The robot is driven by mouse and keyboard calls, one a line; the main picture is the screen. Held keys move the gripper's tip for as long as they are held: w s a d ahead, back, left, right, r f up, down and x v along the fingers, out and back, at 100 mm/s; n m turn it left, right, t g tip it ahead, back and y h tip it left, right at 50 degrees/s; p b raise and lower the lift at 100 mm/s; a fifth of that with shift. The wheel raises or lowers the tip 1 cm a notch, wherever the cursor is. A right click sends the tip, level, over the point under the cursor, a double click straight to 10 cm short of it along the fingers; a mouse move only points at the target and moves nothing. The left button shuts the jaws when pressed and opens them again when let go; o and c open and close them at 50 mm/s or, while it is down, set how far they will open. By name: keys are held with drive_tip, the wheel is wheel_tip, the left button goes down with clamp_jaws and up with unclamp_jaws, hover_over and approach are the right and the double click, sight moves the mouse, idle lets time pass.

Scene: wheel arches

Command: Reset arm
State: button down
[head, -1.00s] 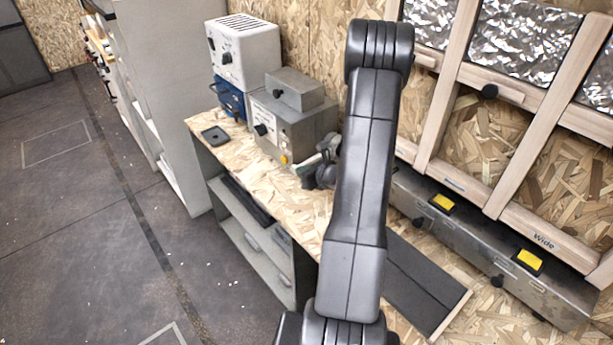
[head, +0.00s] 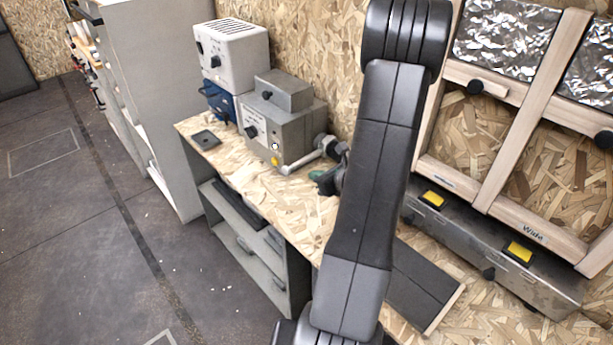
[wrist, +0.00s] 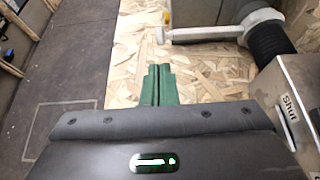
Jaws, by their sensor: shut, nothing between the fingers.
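My arm (head: 372,180) rises across the middle of the head view. Its end is mostly hidden behind it; a bit of green finger (head: 318,175) shows by the bench's back part. In the wrist view my gripper (wrist: 158,82) shows its two green fingers pressed together, with nothing between them. They point over the chipboard bench top. A metal lever (wrist: 220,29) with a dark ribbed collar lies beyond and right of the fingers, apart from them. The lever (head: 303,160) also shows in the head view, at the grey metal box (head: 290,128).
A white instrument (head: 232,50) stands on a blue box (head: 220,100) at the back. A small dark tray (head: 206,139) lies on the bench (head: 232,160). Wooden frames and a metal panel (head: 500,262) with yellow buttons stand right. Open floor (head: 90,230) lies left.

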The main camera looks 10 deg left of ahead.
sight(288, 170)
drive_tip(key=shift+v, duration=1.25)
drive_tip(key=shift+w, duration=0.1)
drive_tip(key=p+x, duration=0.1)
drive_tip(key=x, duration=1.2)
drive_tip(key=shift+w+a+f, duration=0.15)
drive_tip(key=shift+a+f, duration=0.05)
drive_tip(key=shift+a, duration=0.1)
drive_tip(key=shift+r, duration=0.1)
